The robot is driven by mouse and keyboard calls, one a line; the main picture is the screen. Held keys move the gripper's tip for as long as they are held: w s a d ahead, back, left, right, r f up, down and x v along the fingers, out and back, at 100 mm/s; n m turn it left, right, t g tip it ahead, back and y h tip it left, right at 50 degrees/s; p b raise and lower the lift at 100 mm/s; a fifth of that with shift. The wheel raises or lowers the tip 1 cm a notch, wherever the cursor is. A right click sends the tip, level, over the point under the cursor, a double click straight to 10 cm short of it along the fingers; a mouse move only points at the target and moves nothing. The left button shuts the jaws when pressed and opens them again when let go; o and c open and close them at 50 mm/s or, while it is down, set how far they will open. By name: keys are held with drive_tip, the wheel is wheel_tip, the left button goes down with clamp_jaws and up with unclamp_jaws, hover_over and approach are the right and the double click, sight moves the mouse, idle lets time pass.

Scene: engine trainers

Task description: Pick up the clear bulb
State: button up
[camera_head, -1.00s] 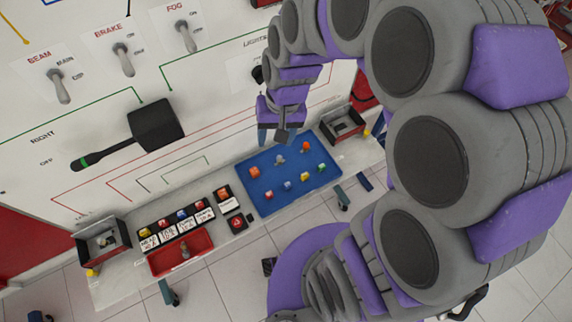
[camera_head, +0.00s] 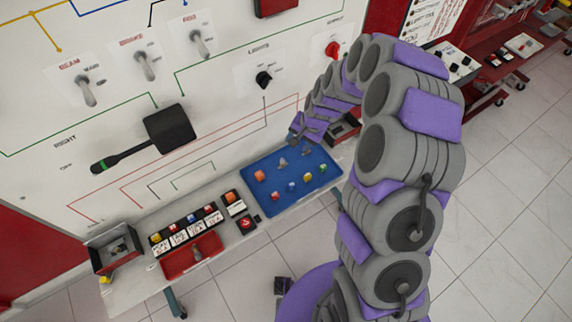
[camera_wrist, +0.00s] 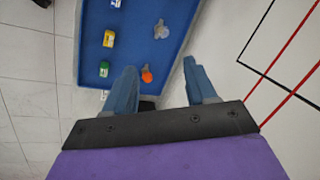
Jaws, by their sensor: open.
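The clear bulb (camera_wrist: 161,30), pale grey with a small base, lies on the blue tray (camera_wrist: 150,6) in the wrist view. In the head view it appears near the back of the tray (camera_head: 283,163). An orange bulb (camera_wrist: 147,74) lies nearer my gripper (camera_wrist: 160,66) in the wrist view, close to the left finger. My gripper is open, with nothing seen held between its fingers. The clear bulb is beyond the fingertips, apart from them. In the head view my gripper (camera_head: 303,148) is over the tray's back right part, and its fingers are small there.
A red tray (camera_head: 190,258) and labelled parts stand to the left. The white panel (camera_head: 215,110) with switches rises behind.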

wheel_tip(320, 180, down, 4)
drive_tip(key=b, duration=0.2)
hover_over(282, 160)
drive_tip(key=s+d, duration=0.1)
wheel_tip(282, 160, down, 6)
drive_tip(key=shift+f, duration=0.1)
drive_tip(key=shift+d+f, duration=0.15)
drive_tip(key=shift+d, duration=0.35)
drive_tip(key=shift+w+d+f, duration=0.1)
drive_tip(key=shift+d+f, duration=0.1)
drive_tip(key=shift+f, duration=0.1)
drive_tip(key=x, duration=0.2)
drive_tip(key=b+x, duration=0.1)
drive_tip(key=x, duration=0.1)
drive_tip(key=shift+w+a+f+b, duration=0.2)
drive_tip(key=shift+a+b, duration=0.1)
drive_tip(key=shift+a, duration=0.45)
drive_tip(key=shift+d+r, duration=0.15)
drive_tip(key=shift+d, duration=0.65)
drive_tip(key=c, duration=0.5)
drive_tip(key=shift+a, duration=0.1)
drive_tip(key=c, duration=0.3)
drive_tip(key=shift+a, duration=0.5)
clamp_jaws()
